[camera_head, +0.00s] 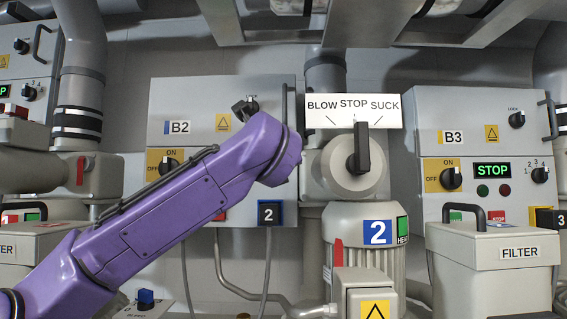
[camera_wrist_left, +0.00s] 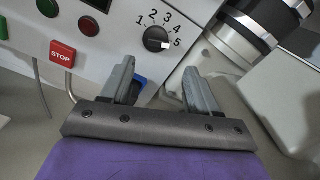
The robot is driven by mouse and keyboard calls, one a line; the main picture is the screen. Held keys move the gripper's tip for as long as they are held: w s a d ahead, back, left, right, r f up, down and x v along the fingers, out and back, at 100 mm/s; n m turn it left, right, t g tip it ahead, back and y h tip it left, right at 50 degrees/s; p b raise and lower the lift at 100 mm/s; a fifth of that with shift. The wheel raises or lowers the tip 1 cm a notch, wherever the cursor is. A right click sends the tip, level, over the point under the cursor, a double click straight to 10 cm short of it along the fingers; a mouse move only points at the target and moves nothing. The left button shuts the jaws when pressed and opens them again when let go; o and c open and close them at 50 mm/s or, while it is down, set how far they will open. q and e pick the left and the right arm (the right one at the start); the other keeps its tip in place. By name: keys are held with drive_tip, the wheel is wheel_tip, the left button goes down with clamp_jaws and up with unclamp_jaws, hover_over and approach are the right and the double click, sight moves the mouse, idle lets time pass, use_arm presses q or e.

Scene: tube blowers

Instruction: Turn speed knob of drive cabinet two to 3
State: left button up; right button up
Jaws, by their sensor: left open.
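Drive cabinet two (camera_head: 170,100), marked B2, stands left of centre in the head view. My purple left arm covers much of its front, and its speed knob is hidden there. In the left wrist view the black speed knob (camera_wrist_left: 156,39) sits on the cabinet panel, ringed by the numbers 1 to 5. Its pale mark seems to point toward 5. My left gripper (camera_wrist_left: 160,68) is open and empty, with its fingertips just below the knob in the picture and apart from it. The gripper itself is hidden in the head view. My right gripper is not in view.
A red STOP button (camera_wrist_left: 62,54) and a dark red lamp (camera_wrist_left: 88,26) are left of the knob. A grey pipe with black bands (camera_wrist_left: 245,35) stands to its right. In the head view, a black-handled valve (camera_head: 352,165) and cabinet B3 (camera_head: 430,110) stand right of the arm.

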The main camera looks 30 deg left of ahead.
use_arm(q)
drive_tip(key=p+x, duration=0.3)
drive_tip(key=x, duration=0.5)
drive_tip(key=shift+d+f, duration=0.15)
drive_tip(key=shift+s+r, duration=0.25)
drive_tip(key=shift+s, duration=0.5)
drive_tip(key=shift+c, duration=0.2)
drive_tip(key=shift+s+d+r, duration=0.1)
drive_tip(key=shift+s, duration=0.1)
drive_tip(key=c, duration=0.6)
drive_tip(key=shift+w, duration=0.1)
drive_tip(key=c, duration=0.4)
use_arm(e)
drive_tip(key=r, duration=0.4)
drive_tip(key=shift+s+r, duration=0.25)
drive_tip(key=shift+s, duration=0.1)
